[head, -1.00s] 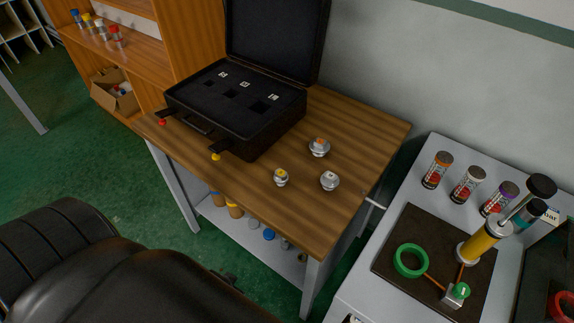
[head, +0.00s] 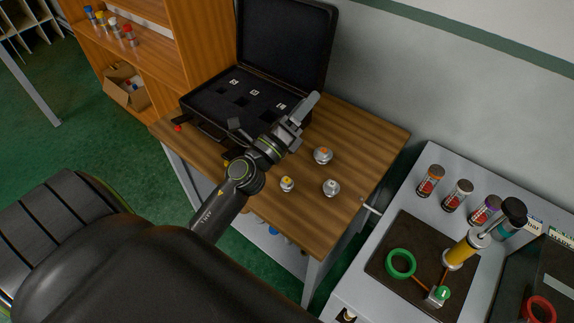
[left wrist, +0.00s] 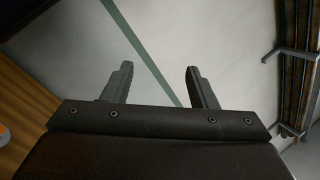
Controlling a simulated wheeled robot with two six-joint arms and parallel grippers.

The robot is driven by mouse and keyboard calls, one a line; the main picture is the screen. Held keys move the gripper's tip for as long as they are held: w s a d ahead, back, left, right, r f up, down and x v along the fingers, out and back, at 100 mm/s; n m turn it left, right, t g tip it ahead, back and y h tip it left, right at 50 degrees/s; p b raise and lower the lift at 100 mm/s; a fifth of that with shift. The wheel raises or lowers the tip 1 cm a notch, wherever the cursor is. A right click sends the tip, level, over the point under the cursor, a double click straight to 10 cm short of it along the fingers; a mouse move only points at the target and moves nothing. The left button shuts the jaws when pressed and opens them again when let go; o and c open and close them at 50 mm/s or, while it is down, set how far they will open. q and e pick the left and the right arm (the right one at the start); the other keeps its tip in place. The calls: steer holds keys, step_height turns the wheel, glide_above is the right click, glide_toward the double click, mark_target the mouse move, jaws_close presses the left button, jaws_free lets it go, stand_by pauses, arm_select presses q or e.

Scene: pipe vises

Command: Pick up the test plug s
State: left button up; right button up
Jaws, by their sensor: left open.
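Three small metal plugs stand on the wooden table (head: 365,145) in the head view. I cannot tell from any marking which is the test plug s. My right gripper is not in view.
An open black case (head: 215,112) with labelled square slots stands at the table's back left, partly behind my left arm. A grey bench (head: 350,290) at right holds several capped jars and a dark board (head: 385,265) with a green ring (head: 400,263). The table's right part is clear.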

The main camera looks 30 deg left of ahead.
arm_select(q)
steer(key=w+d+f+m+g+h, duration=0.25)
steer(key=d+m+g+h, duration=0.45)
steer(key=m, duration=0.7)
steer(key=m+g+y, duration=1)
steer(key=m+g, duration=0.4)
steer(key=g, duration=0.1)
glide_above(287, 180)
step_height(287, 180, down, 15)
steer(key=f+b, duration=0.3)
steer(key=b, duration=0.1)
steer(key=f+b, duration=0.8)
steer(key=shift+w+a+f, duration=0.25)
steer(key=shift+w, duration=0.05)
steer(key=shift+s+d+f+b, duration=0.1)
steer(key=shift+s+f+b, duration=0.05)
steer(key=shift+f+b, duration=0.55)
steer(key=shift+s+d+f, duration=0.1)
steer(key=shift+f, duration=0.15)
step_height(287, 180, down, 2)
steer(key=shift+f+p, duration=0.1)
steer(key=shift+p, duration=0.55)
steer(key=shift+f, duration=0.45)
